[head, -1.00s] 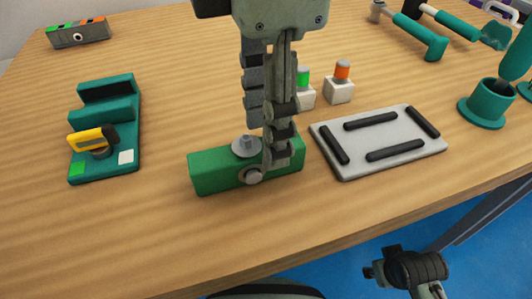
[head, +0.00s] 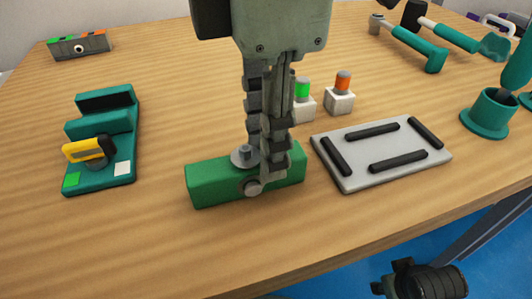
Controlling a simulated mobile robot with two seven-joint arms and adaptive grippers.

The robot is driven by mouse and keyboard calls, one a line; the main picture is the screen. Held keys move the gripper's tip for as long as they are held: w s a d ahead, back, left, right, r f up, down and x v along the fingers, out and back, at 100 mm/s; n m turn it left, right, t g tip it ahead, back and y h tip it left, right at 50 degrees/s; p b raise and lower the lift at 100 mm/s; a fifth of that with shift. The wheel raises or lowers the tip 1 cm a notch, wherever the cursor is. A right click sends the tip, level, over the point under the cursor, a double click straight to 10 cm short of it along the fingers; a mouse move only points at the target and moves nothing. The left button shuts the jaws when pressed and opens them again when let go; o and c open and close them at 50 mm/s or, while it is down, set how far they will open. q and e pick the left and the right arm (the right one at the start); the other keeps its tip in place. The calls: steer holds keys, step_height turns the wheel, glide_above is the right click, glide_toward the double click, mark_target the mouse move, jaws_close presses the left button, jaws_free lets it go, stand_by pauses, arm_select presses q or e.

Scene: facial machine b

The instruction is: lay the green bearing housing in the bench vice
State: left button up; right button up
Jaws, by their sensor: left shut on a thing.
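The green bearing housing (head: 215,183) is a long block with a grey flanged stud on top and a round grey boss on its front. It appears to rest on the wooden table. My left gripper (head: 268,160) points down and is shut on its right half, one finger in front and the other behind, partly hidden. What looks like the bench vice (head: 105,140) is a teal stepped block at the left, with a slot, a yellow-black handle and green and white squares. It is apart from the housing. My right gripper (head: 428,281) seems to show partly at the bottom right; its fingers are unclear.
A grey plate (head: 362,176) with black bars lies right of the housing. Green (head: 303,100) and orange (head: 341,95) button boxes stand behind. The table between vice and housing is clear.

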arm_select(q)
jaws_close()
step_height(320, 180, up, 8)
steer(key=p, duration=0.4)
